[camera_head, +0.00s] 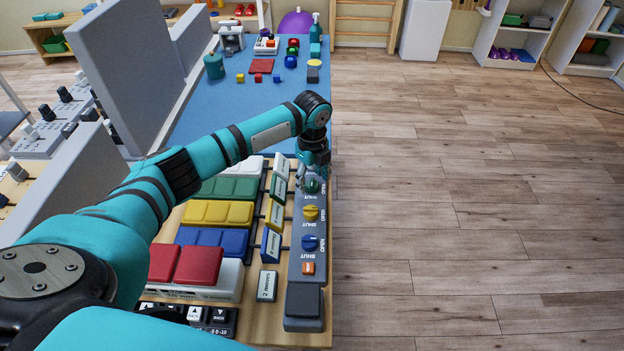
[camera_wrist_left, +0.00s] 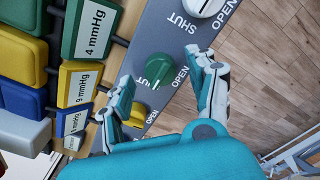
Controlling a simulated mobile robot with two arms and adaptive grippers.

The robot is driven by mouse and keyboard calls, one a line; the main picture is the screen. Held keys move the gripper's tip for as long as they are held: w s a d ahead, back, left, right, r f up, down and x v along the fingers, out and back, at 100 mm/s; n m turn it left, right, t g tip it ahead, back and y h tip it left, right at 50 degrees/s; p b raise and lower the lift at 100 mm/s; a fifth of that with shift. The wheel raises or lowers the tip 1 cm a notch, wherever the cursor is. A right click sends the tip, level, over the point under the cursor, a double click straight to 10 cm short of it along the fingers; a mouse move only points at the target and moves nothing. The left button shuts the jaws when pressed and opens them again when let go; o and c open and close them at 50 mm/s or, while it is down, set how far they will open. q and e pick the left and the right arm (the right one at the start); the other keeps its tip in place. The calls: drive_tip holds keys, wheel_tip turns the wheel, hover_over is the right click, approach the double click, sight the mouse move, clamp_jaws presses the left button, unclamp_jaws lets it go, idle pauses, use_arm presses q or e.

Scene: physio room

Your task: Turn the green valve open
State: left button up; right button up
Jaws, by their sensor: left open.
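The green valve (camera_wrist_left: 155,68) is a round knob on a grey panel, with SHUT and OPEN labels beside it. In the head view the green valve (camera_head: 314,187) is partly hidden under my left gripper (camera_head: 313,172). In the left wrist view the two fingers of my left gripper (camera_wrist_left: 166,76) are spread, one on each side of the knob. The gripper is open and holds nothing. I cannot tell whether a finger touches the knob. My right gripper is not in view.
A white knob (camera_wrist_left: 203,5) is on one side of the green one; yellow (camera_head: 311,213) and blue (camera_head: 310,243) knobs are on the other. Coloured blocks (camera_head: 217,213) with pressure labels stand left of the panel (camera_head: 293,262). Open wooden floor (camera_head: 460,220) lies to the right.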

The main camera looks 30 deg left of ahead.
use_arm(q)
drive_tip(key=shift+f, duration=0.75)
drive_tip(key=c, duration=1.2)
drive_tip(key=shift+o, duration=0.2)
drive_tip(key=shift+r+n+p, duration=0.2)
drive_tip(key=shift+n+p, duration=0.2)
drive_tip(key=shift+p, duration=0.15)
drive_tip(key=n+p, duration=0.2)
drive_tip(key=p, duration=0.1)
drive_tip(key=shift+r+n, duration=0.1)
drive_tip(key=shift+n, duration=0.3)
drive_tip(key=n+p, duration=0.3)
drive_tip(key=n, duration=0.1)
drive_tip(key=shift+n, duration=0.3)
drive_tip(key=n+p, duration=0.3)
drive_tip(key=n, duration=0.2)
drive_tip(key=shift+p, duration=0.3)
drive_tip(key=shift+w+n+p, duration=0.1)
drive_tip(key=shift+n+p, duration=0.85)
drive_tip(key=shift+n, duration=1.35)
drive_tip(key=shift+f, duration=0.2)
